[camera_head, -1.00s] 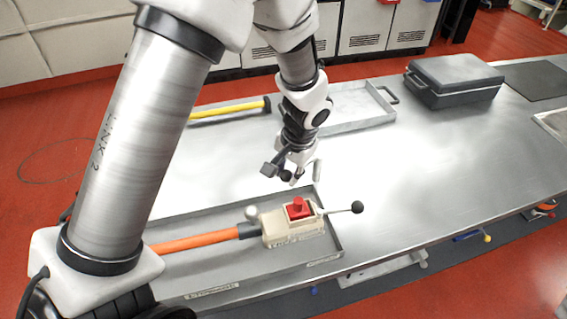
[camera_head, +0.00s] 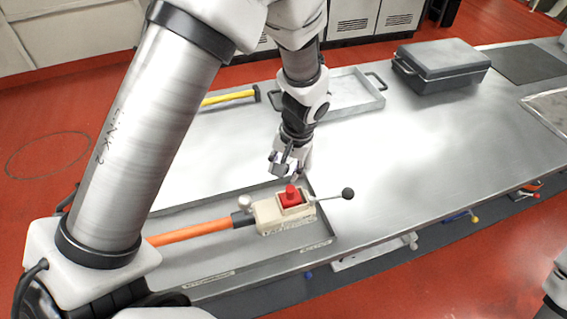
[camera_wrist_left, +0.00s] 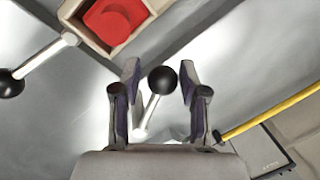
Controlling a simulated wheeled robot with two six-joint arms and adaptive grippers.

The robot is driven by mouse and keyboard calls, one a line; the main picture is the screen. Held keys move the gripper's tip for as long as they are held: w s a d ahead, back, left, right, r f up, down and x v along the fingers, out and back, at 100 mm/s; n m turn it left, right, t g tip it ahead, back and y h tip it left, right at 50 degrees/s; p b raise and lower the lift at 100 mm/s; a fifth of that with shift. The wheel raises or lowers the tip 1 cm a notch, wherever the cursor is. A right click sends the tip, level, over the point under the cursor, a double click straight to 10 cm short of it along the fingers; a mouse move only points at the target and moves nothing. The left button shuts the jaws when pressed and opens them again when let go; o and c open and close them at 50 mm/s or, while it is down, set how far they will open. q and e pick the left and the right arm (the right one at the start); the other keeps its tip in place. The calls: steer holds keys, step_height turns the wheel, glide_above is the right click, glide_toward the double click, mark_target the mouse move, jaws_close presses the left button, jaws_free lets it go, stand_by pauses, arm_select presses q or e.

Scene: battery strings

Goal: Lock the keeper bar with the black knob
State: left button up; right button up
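A beige housing (camera_head: 285,217) with a red button block (camera_head: 290,196) sits at the right end of an orange handle in a grey tray. A bar with a black knob (camera_head: 348,193) sticks out from its right side; this knob also shows in the wrist view (camera_wrist_left: 10,83). My left gripper (camera_head: 291,172) is beyond the housing, pointing down. In the wrist view its fingers (camera_wrist_left: 160,95) are open, one on each side of a second black knob (camera_wrist_left: 163,80) on a short pale lever. Gaps show on both sides of that knob. My right gripper is out of view.
The grey tray (camera_head: 290,261) has raised walls around the housing. A yellow handle (camera_head: 228,97) and another tray (camera_head: 345,108) lie behind. A black case (camera_head: 440,68) stands at the back right. The bench right of the housing is clear.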

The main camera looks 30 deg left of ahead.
arm_select(q)
steer(key=shift+w+d+r, duration=0.2)
steer(key=shift+d, duration=0.2)
steer(key=shift+w+a+r, duration=0.1)
steer(key=shift+a+r, duration=0.05)
steer(key=shift+r, duration=0.3)
steer(key=d+r, duration=0.1)
steer(key=r, duration=0.6)
steer(key=d+r, duration=0.1)
steer(key=r, duration=0.2)
steer(key=shift+w+d+r, duration=0.1)
steer(key=shift+d+r, duration=0.2)
steer(key=shift+r, duration=0.1)
